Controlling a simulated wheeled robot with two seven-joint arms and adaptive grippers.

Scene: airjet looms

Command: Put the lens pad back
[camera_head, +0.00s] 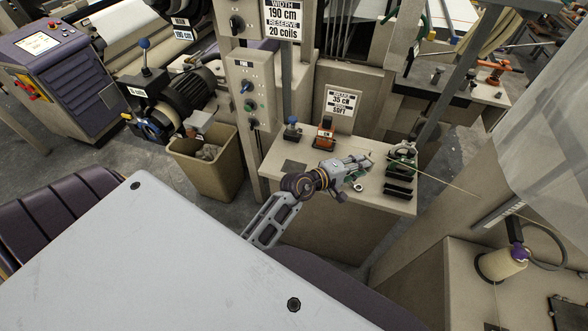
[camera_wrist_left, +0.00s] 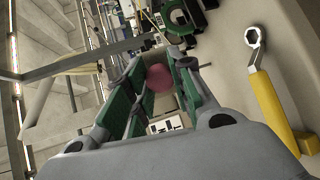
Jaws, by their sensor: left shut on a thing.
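My left gripper (camera_head: 362,164) is over the small beige bench (camera_head: 284,150), its fingers pointing right. In the left wrist view my left gripper (camera_wrist_left: 160,85) has green-lined fingers on both sides of a small, rounded, dull pink-red thing (camera_wrist_left: 158,78). It is shut on this thing, which looks like the lens pad. The fingers partly hide it, and I cannot make it out in the head view. A dark flat square (camera_head: 293,165) lies on the bench's left part. My right gripper is not in view.
A wrench (camera_wrist_left: 262,80) with a yellow handle lies beside the gripper. Black racks (camera_head: 399,188) stand at the bench's right. An orange-and-black device (camera_head: 325,133) and a blue-topped knob (camera_head: 292,129) stand at the back. A beige bin (camera_head: 208,168) stands left of the bench.

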